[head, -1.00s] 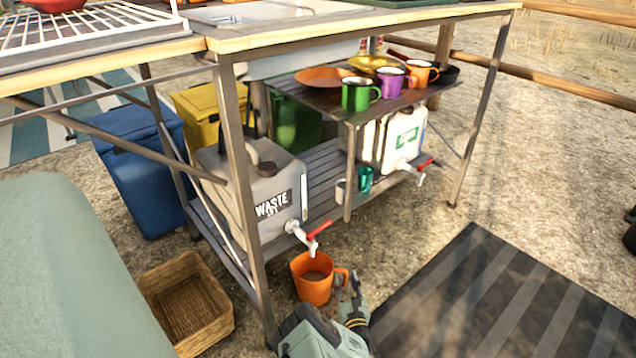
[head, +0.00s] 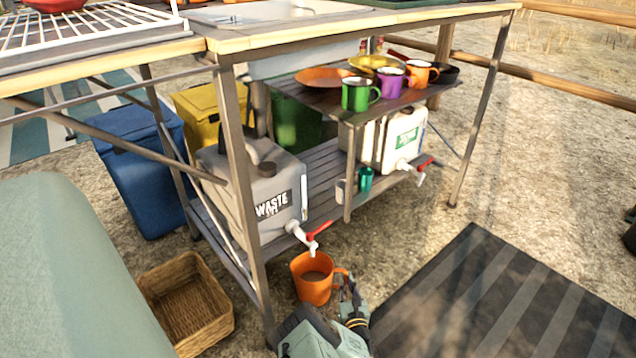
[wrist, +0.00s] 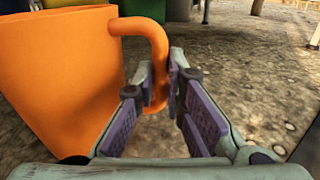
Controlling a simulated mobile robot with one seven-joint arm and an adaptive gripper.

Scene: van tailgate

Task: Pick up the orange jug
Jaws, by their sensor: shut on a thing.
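The orange jug (head: 312,280) stands upright below the tap of the waste container, with brownish contents visible inside in the head view. Its handle faces right, toward my gripper (head: 349,290). In the wrist view the jug (wrist: 55,85) fills the left side, and its handle (wrist: 155,50) runs down between the fingers of my gripper (wrist: 162,90). The fingers are shut on the handle. The jug's base is partly hidden in the wrist view, and I cannot tell whether it is clear of the ground.
The grey waste container (head: 262,195) with a red-handled tap (head: 312,240) is just above the jug. A table leg (head: 240,200) and a wicker basket (head: 188,300) are to the left. A dark striped mat (head: 500,300) lies to the right.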

